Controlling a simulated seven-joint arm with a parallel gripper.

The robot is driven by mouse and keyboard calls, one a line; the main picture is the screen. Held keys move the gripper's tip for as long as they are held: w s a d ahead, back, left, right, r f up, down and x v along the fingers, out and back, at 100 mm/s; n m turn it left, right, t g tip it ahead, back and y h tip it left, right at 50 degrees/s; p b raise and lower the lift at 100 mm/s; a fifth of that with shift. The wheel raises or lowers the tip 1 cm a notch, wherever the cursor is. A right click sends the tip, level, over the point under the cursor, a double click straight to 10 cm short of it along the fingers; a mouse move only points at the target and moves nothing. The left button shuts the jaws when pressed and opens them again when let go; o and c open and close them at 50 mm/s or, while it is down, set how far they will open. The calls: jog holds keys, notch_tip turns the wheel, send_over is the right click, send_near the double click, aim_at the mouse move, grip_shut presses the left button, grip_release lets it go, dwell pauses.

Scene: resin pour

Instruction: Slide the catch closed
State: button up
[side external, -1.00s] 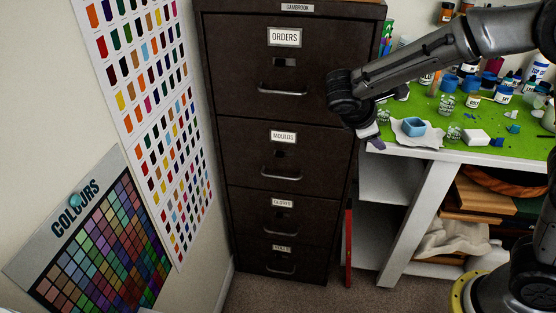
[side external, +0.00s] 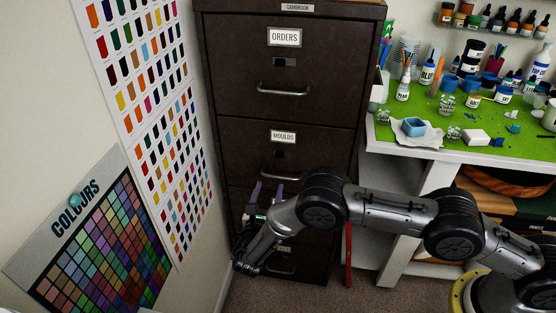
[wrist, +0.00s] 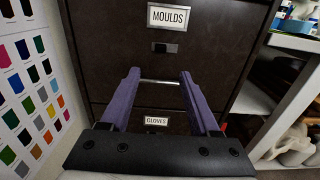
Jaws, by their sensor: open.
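A dark brown filing cabinet stands upright with drawers labelled ORDERS, MOULDS and GLOVES, and a lower one. A small catch (side external: 279,154) sits in a slot under the MOULDS label; it also shows in the wrist view (wrist: 165,47). Another catch (side external: 285,62) is on the ORDERS drawer. The slider positions are too small to tell. In the wrist view the fingertips (wrist: 160,73) frame the MOULDS drawer's bar handle (wrist: 160,82). My arm hides much of the lower drawers.
A workbench with a green mat (side external: 455,122) and several pots and bottles stands to the right. A red upright object (side external: 348,255) is beside the cabinet. A colour chart (side external: 155,110) and a COLOURS board (side external: 100,235) are on the left. The floor in front is clear.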

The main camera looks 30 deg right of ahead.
aim_at(279, 155)
jog(key=x, duration=1.3)
jog(key=shift+w+d, duration=0.15)
jog(key=shift+d, duration=0.1)
grip_shut()
dwell(0.9)
